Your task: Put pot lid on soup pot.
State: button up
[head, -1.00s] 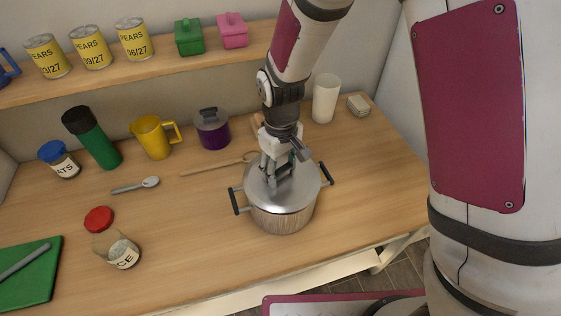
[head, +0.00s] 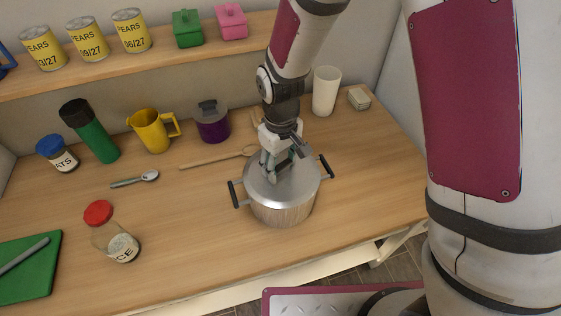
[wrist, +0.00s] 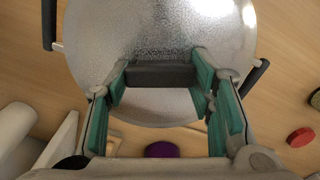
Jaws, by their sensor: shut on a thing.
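The soup pot (head: 281,211) is a metal pot with two dark side handles, standing near the front right of the counter. The silver pot lid (head: 300,190) lies over the pot's mouth and looks level and about centred; whether it is fully seated I cannot tell. My gripper (head: 279,170) is above the lid, pointing down. In the wrist view, my gripper (wrist: 160,76) has its green-padded fingers on both sides of the lid's dark bar handle (wrist: 160,73), shut on it. The lid (wrist: 165,30) hides the pot's inside.
A wooden spoon (head: 215,159) and a purple lidded pot (head: 212,127) lie behind the soup pot. A white cup (head: 325,92) stands back right. A yellow jug (head: 150,131), green bottle (head: 92,134) and red-lidded jar (head: 112,235) are left. The front right counter is clear.

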jog(key=shift+f, duration=0.35)
jog(key=o, duration=1.5)
jog(key=shift+r, duration=0.1)
notch_tip(320, 180, up, 12)
jog(key=shift+f, duration=0.1)
jog(key=s+d+r+m+t, duration=0.25)
jog(key=s+d+r, duration=0.25)
jog(key=d+r, duration=0.55)
jog(key=s+d+r+m, duration=0.1)
jog(key=s+d+r, duration=0.1)
jog(key=s, duration=0.2)
jog(key=s+d+r+m+t, duration=0.1)
jog(key=s+d+m, duration=0.1)
jog(key=s+d, duration=0.1)
jog(key=s+d+r+m+t, duration=0.1)
jog(key=s+d+r+m, duration=0.1)
jog(key=s+d, duration=0.1)
jog(key=shift+s+r+t, duration=0.25)
jog(key=shift+s+r, duration=0.1)
jog(key=shift+s, duration=0.5)
